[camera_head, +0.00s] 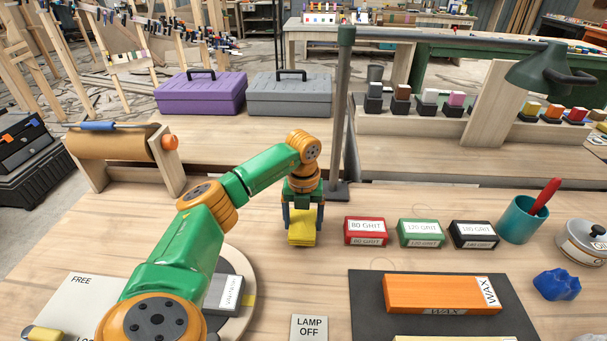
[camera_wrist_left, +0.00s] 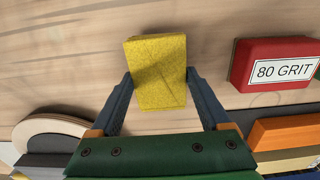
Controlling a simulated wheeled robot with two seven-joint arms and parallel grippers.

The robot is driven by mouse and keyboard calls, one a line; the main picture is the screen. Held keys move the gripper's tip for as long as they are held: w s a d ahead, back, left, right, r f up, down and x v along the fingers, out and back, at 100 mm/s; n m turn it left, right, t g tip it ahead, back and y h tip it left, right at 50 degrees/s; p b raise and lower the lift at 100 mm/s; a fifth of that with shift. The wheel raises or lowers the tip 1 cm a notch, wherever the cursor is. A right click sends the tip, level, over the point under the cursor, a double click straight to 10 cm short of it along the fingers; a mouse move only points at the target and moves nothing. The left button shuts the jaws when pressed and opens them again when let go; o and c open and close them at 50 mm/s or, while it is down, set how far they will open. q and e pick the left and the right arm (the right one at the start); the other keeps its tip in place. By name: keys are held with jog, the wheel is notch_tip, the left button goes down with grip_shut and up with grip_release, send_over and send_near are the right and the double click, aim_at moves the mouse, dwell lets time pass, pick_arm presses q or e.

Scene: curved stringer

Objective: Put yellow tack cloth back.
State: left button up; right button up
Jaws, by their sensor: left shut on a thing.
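The yellow tack cloth (camera_head: 302,230) is a small yellow block-like pad. It is in line with the row of grit blocks, to the left of the red 80 grit block and apart from it. My left gripper (camera_head: 302,222) points down and is shut on the cloth. In the left wrist view the cloth (camera_wrist_left: 158,72) sits between the two blue-grey fingers of the left gripper (camera_wrist_left: 158,82). I cannot tell whether the cloth touches the table or is just above it. My right gripper is not in view.
The red 80 grit block (camera_head: 366,231), green 120 grit block (camera_head: 421,233) and black block (camera_head: 473,235) stand to the right. An orange wax block (camera_head: 441,294) lies on a dark mat (camera_head: 368,318). A lamp post (camera_head: 341,120) stands behind. The table just left of the cloth is bare.

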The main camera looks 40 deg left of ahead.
aim_at(303, 223)
pick_arm(q)
jog(key=shift+f, duration=0.6)
jog(key=shift+f, duration=0.15)
jog(key=o, duration=1)
notch_tip(303, 223, up, 12)
jog(key=shift+r, duration=0.25)
